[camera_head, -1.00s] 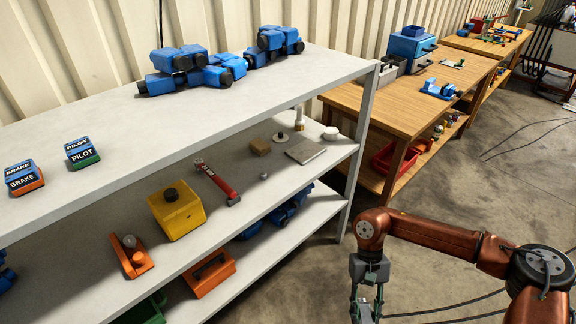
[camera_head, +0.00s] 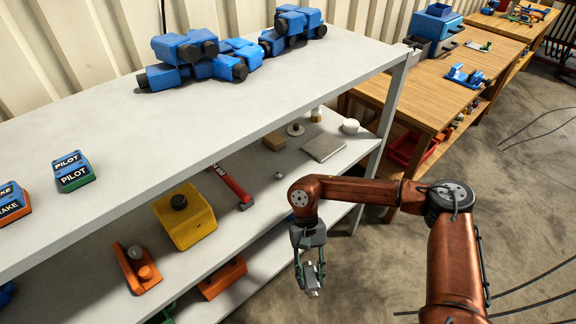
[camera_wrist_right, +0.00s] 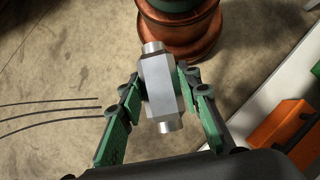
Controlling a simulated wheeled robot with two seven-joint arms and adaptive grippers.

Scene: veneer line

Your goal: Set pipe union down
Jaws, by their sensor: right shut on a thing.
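The pipe union (camera_wrist_right: 162,85) is a silver-grey metal piece with a wide middle and narrower round ends. In the right wrist view it sits between the green fingers of my right gripper (camera_wrist_right: 160,88), which is shut on it. In the head view my right gripper (camera_head: 310,278) hangs low in front of the shelf unit, fingers down, with the pipe union (camera_head: 312,292) at its tips. It is over the floor, apart from the shelves. My left gripper is not in view.
The shelf unit's top (camera_head: 215,118) holds blue fittings (camera_head: 205,62) and PILOT (camera_head: 73,171) and BRAKE blocks. The middle shelf carries a yellow box (camera_head: 186,220), a red hammer (camera_head: 232,188), an orange piece (camera_head: 135,270) and a grey plate (camera_head: 324,148). Wooden benches (camera_head: 432,95) stand at right.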

